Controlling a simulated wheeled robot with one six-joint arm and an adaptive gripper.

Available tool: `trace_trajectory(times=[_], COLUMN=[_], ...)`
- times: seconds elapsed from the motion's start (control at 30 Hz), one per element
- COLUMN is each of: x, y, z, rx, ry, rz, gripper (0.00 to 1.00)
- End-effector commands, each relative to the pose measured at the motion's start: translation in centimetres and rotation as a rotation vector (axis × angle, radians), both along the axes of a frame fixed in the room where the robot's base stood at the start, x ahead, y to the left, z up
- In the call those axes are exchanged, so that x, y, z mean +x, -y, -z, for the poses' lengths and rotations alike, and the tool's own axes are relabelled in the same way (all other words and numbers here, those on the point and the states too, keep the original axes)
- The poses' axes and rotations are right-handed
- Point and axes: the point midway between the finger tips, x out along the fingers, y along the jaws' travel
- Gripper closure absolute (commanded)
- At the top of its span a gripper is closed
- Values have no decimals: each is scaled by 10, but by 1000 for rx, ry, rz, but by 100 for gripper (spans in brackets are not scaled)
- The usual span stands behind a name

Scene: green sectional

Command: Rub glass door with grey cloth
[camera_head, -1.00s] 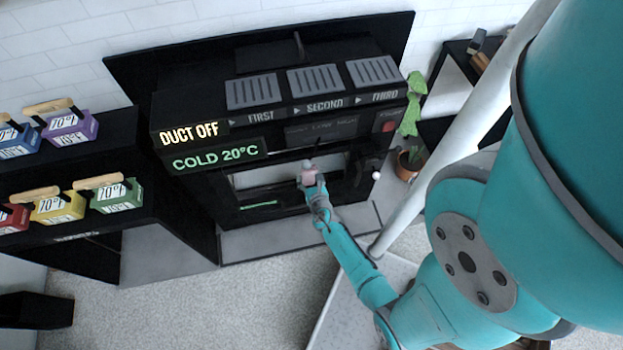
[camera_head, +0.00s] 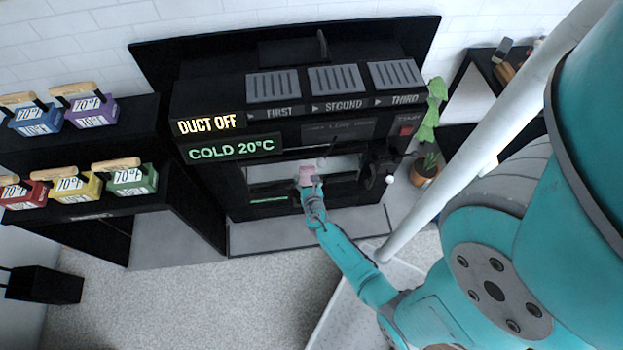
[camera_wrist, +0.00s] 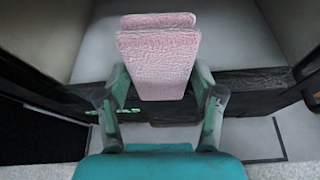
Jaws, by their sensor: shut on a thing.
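My gripper (camera_head: 309,186) is shut on a pink, rough-textured cloth-like pad (camera_head: 306,172). No grey cloth is in view. In the wrist view the pad (camera_wrist: 160,60) stands up between the two fingers of my gripper (camera_wrist: 160,100), with a second layer behind its top edge. A black oven-like machine has a front door with a pale glass-like pane (camera_head: 275,171). In the head view the pad is in front of this pane, near its middle. I cannot tell whether the pad touches the pane.
A dark shelf at left holds several coloured wooden-handled blocks (camera_head: 128,178). A potted plant (camera_head: 425,168) and a pale slanted pole (camera_head: 450,165) are at right. The carpet (camera_head: 190,295) in front is mostly clear.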

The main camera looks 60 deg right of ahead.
Motion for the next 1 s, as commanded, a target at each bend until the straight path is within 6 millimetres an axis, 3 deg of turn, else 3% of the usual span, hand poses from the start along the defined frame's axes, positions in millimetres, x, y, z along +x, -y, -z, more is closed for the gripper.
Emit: trace_trajectory(times=[0.4,1.0], x=[23,42], y=[-16,-34], z=[-3,-1], rx=[-2,1], ry=[6,2], rz=[-5,-2], gripper=[66,66])
